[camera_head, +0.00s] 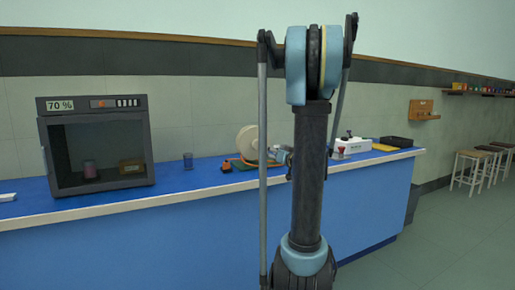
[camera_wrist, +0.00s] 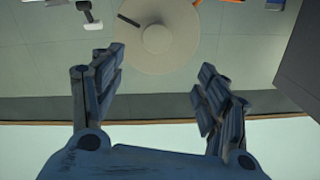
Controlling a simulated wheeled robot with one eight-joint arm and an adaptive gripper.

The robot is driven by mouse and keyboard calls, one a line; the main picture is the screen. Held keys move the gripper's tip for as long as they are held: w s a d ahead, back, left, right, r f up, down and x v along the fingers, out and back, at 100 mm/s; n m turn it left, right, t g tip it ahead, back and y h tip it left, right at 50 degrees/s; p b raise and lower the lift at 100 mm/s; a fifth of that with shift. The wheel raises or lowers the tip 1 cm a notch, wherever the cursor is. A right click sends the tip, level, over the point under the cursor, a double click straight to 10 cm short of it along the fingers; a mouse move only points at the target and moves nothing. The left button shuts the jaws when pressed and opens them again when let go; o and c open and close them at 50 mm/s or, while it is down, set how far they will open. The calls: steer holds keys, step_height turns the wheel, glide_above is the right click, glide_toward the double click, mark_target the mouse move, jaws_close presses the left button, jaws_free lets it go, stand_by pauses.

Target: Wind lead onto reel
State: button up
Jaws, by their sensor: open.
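The reel (camera_head: 248,141) is a large cream disc standing on the blue bench, partly hidden by my arm in the head view. In the wrist view the reel (camera_wrist: 155,62) shows as a round face with a raised hub, ahead of my fingers. An orange thing (camera_head: 227,165), possibly the lead, lies at the reel's left foot; an orange strip also shows at the wrist view's top edge. My gripper (camera_wrist: 161,72) is open, with nothing between its fingers. Its distance from the reel is hard to tell. In the head view my arm mostly hides the gripper.
A dark cabinet (camera_head: 98,145) with a glass front stands at the bench's left. A white box (camera_head: 353,146) and a black tray (camera_head: 396,142) sit to the right. The wall (camera_head: 180,110) runs close behind.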

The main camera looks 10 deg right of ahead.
mark_target(259, 144)
steer(key=x, duration=1.7)
steer(key=shift+w+d+r, duration=0.2)
steer(key=shift+w+d, duration=0.1)
steer(key=shift+w, duration=0.1)
steer(key=shift+c, duration=0.5)
steer(key=c, duration=1.4)
steer(key=shift+d, duration=0.15)
